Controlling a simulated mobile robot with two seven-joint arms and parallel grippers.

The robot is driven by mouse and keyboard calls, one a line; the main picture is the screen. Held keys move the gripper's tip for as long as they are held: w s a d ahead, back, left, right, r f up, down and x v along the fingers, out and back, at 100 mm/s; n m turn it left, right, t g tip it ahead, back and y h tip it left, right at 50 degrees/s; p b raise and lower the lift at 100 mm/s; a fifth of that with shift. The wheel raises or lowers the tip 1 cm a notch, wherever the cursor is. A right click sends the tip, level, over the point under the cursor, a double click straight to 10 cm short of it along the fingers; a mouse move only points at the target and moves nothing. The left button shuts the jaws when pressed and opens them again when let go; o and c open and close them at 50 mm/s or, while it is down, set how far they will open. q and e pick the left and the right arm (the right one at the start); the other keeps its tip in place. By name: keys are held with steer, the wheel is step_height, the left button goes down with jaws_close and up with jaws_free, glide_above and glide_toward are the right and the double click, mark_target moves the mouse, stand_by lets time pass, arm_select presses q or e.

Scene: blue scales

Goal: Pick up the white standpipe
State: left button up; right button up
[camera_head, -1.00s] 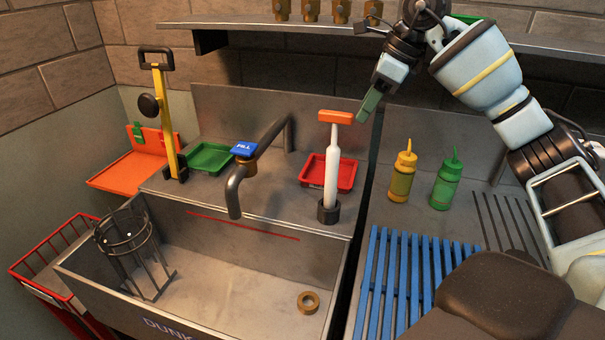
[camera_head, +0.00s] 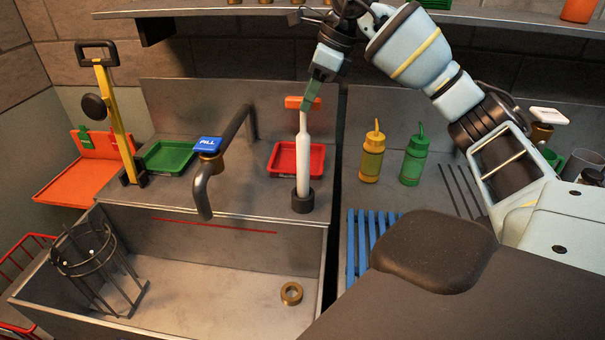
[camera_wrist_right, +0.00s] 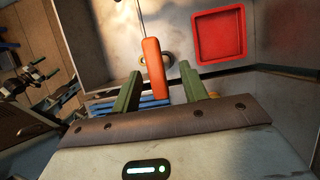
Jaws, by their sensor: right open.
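The white standpipe (camera_head: 303,158) stands upright in a dark round socket at the right end of the sink's back ledge, with an orange crossbar handle (camera_head: 302,103) on top. My right gripper (camera_head: 312,98) is at the handle's height and overlaps its right end in the head view. In the right wrist view the orange handle (camera_wrist_right: 153,68) lies between the two green fingers of my open right gripper (camera_wrist_right: 160,90), with gaps on both sides. The white pipe is mostly hidden there. My left gripper is not in view.
A dark faucet (camera_head: 225,150) with a blue-topped valve stands left of the pipe. A red tray (camera_head: 285,160) sits behind it. Yellow (camera_head: 372,158) and green (camera_head: 414,160) bottles stand to the right. The sink holds a wire basket (camera_head: 90,255) and brass ring (camera_head: 291,293).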

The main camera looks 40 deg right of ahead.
glide_above(300, 136)
steer(key=shift+f, duration=2.3)
jaws_close()
